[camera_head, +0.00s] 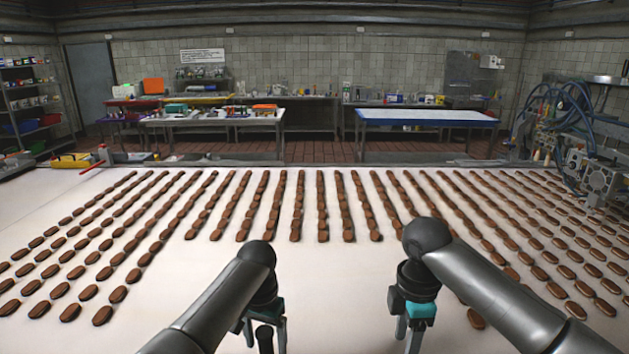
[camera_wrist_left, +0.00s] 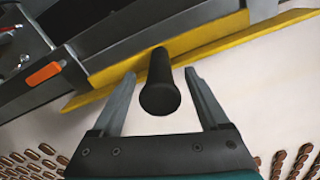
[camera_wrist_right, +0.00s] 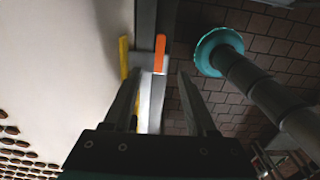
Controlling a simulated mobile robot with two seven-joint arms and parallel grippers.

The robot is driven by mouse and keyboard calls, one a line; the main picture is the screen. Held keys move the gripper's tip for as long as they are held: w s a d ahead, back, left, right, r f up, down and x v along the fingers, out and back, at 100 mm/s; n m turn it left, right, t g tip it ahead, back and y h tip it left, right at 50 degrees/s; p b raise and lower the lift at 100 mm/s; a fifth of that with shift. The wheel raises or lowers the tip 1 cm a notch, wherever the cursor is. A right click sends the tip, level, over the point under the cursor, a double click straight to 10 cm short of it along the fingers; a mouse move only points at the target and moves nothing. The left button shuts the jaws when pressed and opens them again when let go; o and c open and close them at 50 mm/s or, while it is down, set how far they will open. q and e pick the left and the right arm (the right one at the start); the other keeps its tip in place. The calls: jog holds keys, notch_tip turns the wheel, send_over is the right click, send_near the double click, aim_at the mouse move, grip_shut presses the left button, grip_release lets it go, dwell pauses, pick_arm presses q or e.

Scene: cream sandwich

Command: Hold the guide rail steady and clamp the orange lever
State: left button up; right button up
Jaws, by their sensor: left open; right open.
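In the left wrist view a grey guide rail with a yellow strip (camera_wrist_left: 215,38) crosses the top. A black cylindrical knob (camera_wrist_left: 160,85) sticks out from it, between the fingers of my open left gripper (camera_wrist_left: 160,85), which do not appear to touch it. An orange lever (camera_wrist_left: 43,74) lies on the rail at the left. In the right wrist view an orange lever (camera_wrist_right: 159,53) stands beyond the fingers of my open right gripper (camera_wrist_right: 158,78), roughly between their tips, with a yellow strip (camera_wrist_right: 124,57) left of it. In the head view both grippers (camera_head: 265,345) (camera_head: 408,335) point down near the lower edge.
A wide white conveyor (camera_head: 330,275) carries long rows of brown biscuits. A machine with blue hoses (camera_head: 570,130) stands at the right. Work tables (camera_head: 425,118) stand at the back. In the right wrist view a teal-ended cylinder (camera_wrist_right: 215,48) stands right of the fingers over brick floor.

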aim_at(264, 331)
pick_arm(q)
jog(key=shift+r+p, duration=2.85)
jog(key=shift+r, duration=0.15)
jog(key=shift+f, duration=0.1)
jog(key=o, duration=0.4)
jog(key=shift+c, duration=0.2)
